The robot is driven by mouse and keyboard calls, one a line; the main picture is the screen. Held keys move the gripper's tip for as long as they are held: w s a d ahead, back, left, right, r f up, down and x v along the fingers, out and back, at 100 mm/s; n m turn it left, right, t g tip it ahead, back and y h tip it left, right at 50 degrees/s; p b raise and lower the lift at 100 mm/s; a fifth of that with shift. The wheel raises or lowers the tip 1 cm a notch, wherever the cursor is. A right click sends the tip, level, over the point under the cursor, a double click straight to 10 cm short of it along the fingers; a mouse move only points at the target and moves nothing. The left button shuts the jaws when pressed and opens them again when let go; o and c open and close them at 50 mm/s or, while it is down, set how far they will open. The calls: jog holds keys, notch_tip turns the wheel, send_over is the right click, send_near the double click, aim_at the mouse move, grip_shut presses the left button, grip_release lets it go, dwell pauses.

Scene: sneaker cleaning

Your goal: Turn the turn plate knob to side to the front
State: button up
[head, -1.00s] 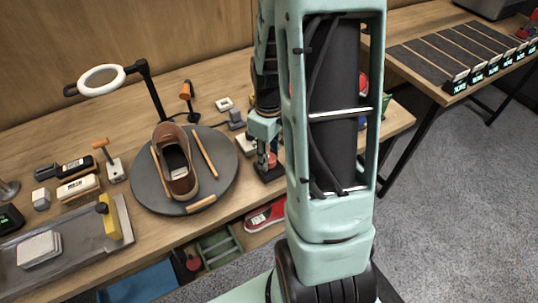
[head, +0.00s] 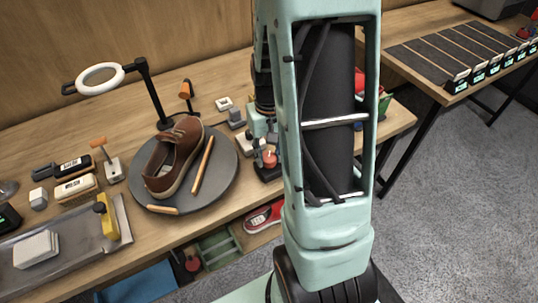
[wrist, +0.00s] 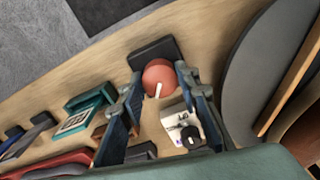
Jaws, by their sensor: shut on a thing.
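The round grey turn plate (head: 224,172) lies on the bench in the head view. A brown shoe (head: 173,155) rests on it at a slant, from lower left to upper right. A thin wooden stick (head: 202,166) lies beside the shoe, and a short wooden piece (head: 163,210) sits at the plate's front-left rim. The red knob (wrist: 159,77) with a white pointer line stands on a black base; it also shows in the head view (head: 269,159). My gripper (wrist: 158,82) is shut on the red knob, its fingers at either side. My arm partly hides this area in the head view.
A ring lamp (head: 100,79) stands behind the plate. A grey tray (head: 75,243) with a white block and yellow tool lies at the left, near several brushes. A red shoe (head: 264,217) is on a shelf below the bench. Small items crowd the knob in the wrist view.

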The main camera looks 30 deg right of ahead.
aim_at(269, 156)
jog(key=m, duration=0.5)
jog(key=shift+m+p, duration=0.3)
jog(key=m+p, duration=0.1)
jog(key=m, duration=0.3)
jog(key=shift+m, duration=0.3)
jog(key=o, duration=1.1)
jog(key=shift+o, duration=0.2)
notch_tip(269, 156, up, 12)
